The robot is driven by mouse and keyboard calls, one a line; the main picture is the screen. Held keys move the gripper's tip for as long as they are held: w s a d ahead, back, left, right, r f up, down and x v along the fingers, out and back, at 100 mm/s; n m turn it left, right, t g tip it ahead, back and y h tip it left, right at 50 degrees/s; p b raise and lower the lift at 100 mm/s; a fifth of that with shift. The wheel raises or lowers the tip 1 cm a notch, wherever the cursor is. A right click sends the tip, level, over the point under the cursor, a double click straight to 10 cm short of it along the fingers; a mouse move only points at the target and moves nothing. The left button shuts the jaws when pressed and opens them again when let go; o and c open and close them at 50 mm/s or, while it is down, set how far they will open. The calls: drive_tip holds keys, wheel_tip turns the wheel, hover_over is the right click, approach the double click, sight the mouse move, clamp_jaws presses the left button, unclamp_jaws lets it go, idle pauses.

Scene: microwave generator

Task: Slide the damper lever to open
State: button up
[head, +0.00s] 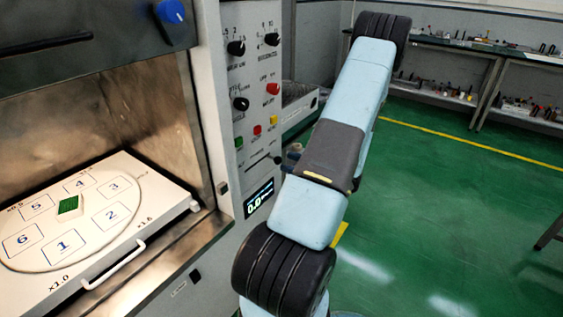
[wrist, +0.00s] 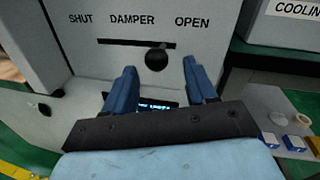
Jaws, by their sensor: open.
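The damper lever is a round black knob (wrist: 156,58) below a dark horizontal slot (wrist: 112,41) on the grey panel in the wrist view. "SHUT" is printed at the left, "DAMPER" in the middle and "OPEN" at the right. The knob stands right of the slot's middle, short of its right end. My gripper (wrist: 159,67) is open and empty, with its blue fingers on either side of the knob in the picture. I cannot tell whether the fingers reach to its depth; no contact shows. The knob also shows small in the head view (head: 277,160), beside my arm.
Dark knobs and coloured buttons (head: 257,130) sit above the slot in the head view, and a lit display (head: 258,198) below it. An open chamber with a white numbered tray (head: 150,192) is at left. A box marked "COOLIN" (wrist: 296,10) is right of the panel.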

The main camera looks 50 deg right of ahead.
drive_tip(key=v, duration=0.9)
drive_tip(key=shift+w, duration=0.1)
idle(0.3)
